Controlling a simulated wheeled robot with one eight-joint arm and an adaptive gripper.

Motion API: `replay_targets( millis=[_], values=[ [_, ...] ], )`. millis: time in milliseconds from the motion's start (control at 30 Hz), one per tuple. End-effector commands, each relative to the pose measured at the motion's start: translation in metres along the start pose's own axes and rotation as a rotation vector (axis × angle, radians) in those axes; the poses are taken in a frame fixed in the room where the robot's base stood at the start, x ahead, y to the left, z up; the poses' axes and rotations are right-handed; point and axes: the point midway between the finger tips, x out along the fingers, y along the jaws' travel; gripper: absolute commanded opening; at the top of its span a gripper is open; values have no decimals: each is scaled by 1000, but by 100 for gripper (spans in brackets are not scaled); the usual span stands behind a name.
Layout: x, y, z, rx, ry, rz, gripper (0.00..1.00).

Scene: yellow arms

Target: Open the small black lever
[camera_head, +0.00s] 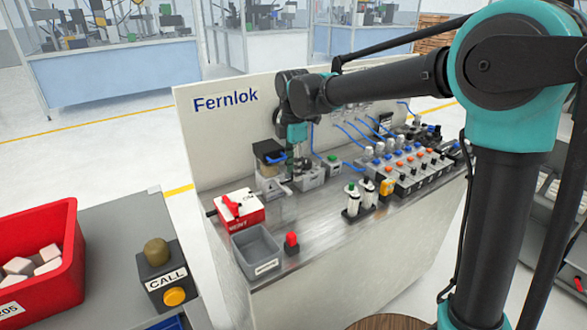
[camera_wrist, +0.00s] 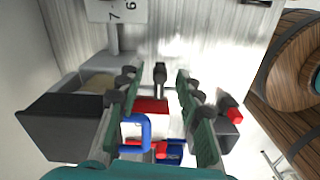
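My gripper (camera_head: 298,150) is over the back left part of the steel bench, pointing down. In the wrist view its two green fingers (camera_wrist: 156,84) stand apart with nothing gripped. A small dark lever (camera_wrist: 160,73) shows between and just beyond the fingertips, seemingly untouched; I take it to be the black lever. In the head view the gripper covers that spot, and I cannot make out the lever there.
A blue handle (camera_wrist: 146,130) is close by the left finger. A black box (camera_head: 268,150) stands left of my gripper. A red and white box (camera_head: 240,207), a grey bin (camera_head: 256,253) and a red knob (camera_head: 291,243) are nearer the front. Valve rows (camera_head: 405,165) fill the right side.

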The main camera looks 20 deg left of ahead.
Motion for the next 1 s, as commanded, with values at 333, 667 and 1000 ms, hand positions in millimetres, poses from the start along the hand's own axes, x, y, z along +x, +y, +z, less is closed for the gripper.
replay_targets(
  millis=[333, 667, 1000],
  values=[
    [1, 0, 0, 0, 0, 0, 25],
    [1, 0, 0, 0, 0, 0, 0],
    [0, -2, 0, 58, 0, 0, 0]
  ],
)
